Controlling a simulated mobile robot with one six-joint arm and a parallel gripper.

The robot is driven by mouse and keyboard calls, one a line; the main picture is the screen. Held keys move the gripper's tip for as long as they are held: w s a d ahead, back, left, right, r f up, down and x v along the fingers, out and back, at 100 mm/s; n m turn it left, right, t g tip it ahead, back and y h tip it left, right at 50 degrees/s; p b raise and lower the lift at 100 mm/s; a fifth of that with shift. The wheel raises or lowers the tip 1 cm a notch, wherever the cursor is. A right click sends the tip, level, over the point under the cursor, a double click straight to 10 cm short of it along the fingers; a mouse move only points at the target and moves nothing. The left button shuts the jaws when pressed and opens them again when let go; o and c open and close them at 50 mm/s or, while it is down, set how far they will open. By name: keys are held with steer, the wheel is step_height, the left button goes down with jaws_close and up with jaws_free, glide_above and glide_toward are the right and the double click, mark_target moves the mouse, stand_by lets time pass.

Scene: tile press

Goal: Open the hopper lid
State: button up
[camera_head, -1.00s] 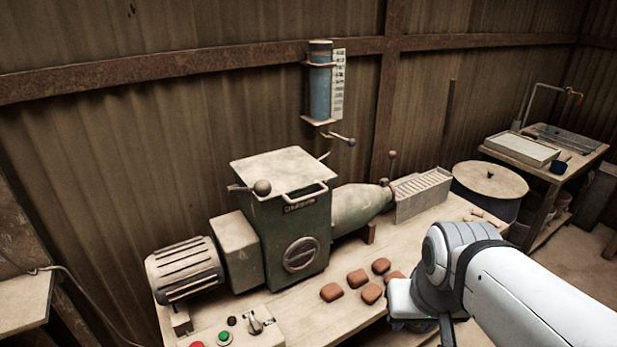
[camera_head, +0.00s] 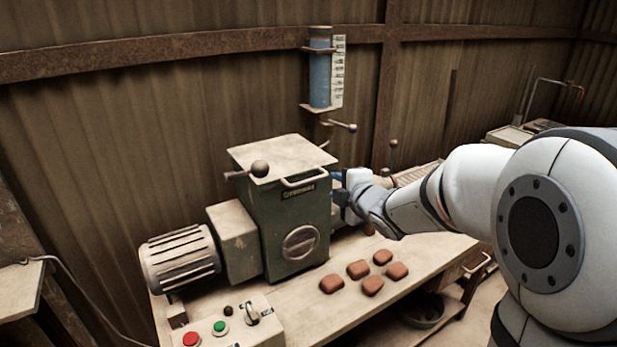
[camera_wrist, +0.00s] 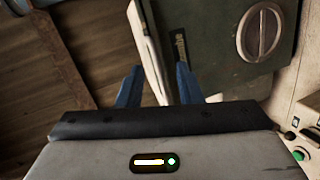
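The hopper lid (camera_head: 280,155) is a pale, worn plate lying flat and closed on top of the green machine body (camera_head: 290,225). A pale bar handle (camera_head: 305,183) runs along its front edge, and a dark ball-ended lever (camera_head: 259,169) shows at its left. My gripper (camera_head: 338,182) is at the right side of the machine, close to the handle's right end. In the wrist view its two blue fingers (camera_wrist: 158,74) are apart, with a pale strip of the lid or handle between them. I cannot tell whether either finger touches it.
A motor (camera_head: 180,260) stands left of the hopper. Several brown tiles (camera_head: 358,269) lie on the bench (camera_head: 310,310) in front. Red and green buttons (camera_head: 220,327) are at the front left. A blue cylinder (camera_head: 319,80) hangs on the wall behind. My arm hides much of the right side.

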mark_target(312, 181)
steer(key=a+n, duration=0.1)
steer(key=a+n+y, duration=0.1)
steer(key=w+a+n+y, duration=0.1)
steer(key=shift+a+f, duration=0.25)
steer(key=shift+f, duration=0.05)
steer(key=p+x, duration=0.1)
steer(key=x, duration=0.6)
steer(key=shift+w+a, duration=0.1)
steer(key=shift+a, duration=0.05)
